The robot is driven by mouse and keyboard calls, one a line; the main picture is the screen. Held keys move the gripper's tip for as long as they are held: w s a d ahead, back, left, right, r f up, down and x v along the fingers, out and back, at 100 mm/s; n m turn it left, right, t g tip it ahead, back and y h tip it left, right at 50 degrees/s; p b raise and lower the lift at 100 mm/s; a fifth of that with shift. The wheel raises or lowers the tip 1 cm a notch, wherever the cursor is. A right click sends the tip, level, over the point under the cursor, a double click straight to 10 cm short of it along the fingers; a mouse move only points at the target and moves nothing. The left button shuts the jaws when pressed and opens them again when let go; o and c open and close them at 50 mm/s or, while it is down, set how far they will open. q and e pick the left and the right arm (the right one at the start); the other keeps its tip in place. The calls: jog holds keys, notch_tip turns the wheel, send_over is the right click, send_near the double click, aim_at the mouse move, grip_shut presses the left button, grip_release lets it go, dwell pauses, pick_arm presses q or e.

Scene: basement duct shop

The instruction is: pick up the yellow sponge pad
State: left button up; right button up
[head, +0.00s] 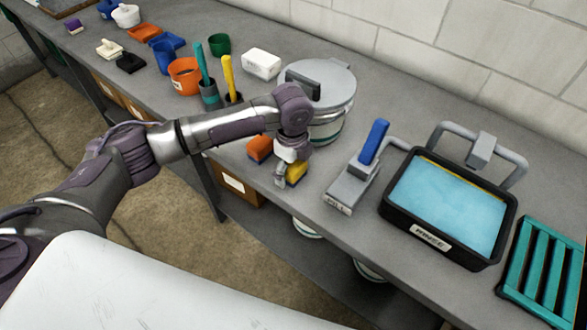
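A small yellow sponge pad (297,173), with a dark layer along its upper edge, shows near the front edge of the grey bench. My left gripper (284,178) points down right at this pad, and one finger shows along its left side. The other finger is hidden, so I cannot tell whether the gripper is closed on the pad or whether the pad rests on the bench. An orange pad (260,148) with a dark layer lies just left of the gripper. My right gripper is out of view.
A lidded bucket (335,88) stands behind the gripper. To the right are a grey block tool with a blue handle (373,142), a black basin of blue water (430,238) and a teal rack (545,270). Cups holding handled tools (210,97) stand left, near my forearm.

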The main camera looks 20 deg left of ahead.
pick_arm(q)
jog(key=c, duration=0.9)
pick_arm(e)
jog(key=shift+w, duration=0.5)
pick_arm(q)
jog(key=shift+r, duration=0.15)
notch_tip(320, 180, up, 4)
jog(key=shift+w+b, duration=0.1)
jog(key=shift+b, duration=0.55)
jog(key=s+d+r, duration=0.1)
jog(key=d+r, duration=0.1)
jog(key=d, duration=0.1)
jog(key=s+d+r+b, duration=0.1)
jog(key=s+d+r, duration=0.1)
jog(key=d, duration=0.2)
jog(key=s+d+r, duration=0.1)
jog(key=d+r, duration=0.1)
jog(key=d, duration=0.2)
jog(key=shift+s+r+b, duration=0.2)
jog(key=shift+r+b, duration=0.2)
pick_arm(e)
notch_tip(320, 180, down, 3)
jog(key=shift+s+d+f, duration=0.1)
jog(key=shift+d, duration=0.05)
pick_arm(q)
jog(key=shift+a, duration=0.1)
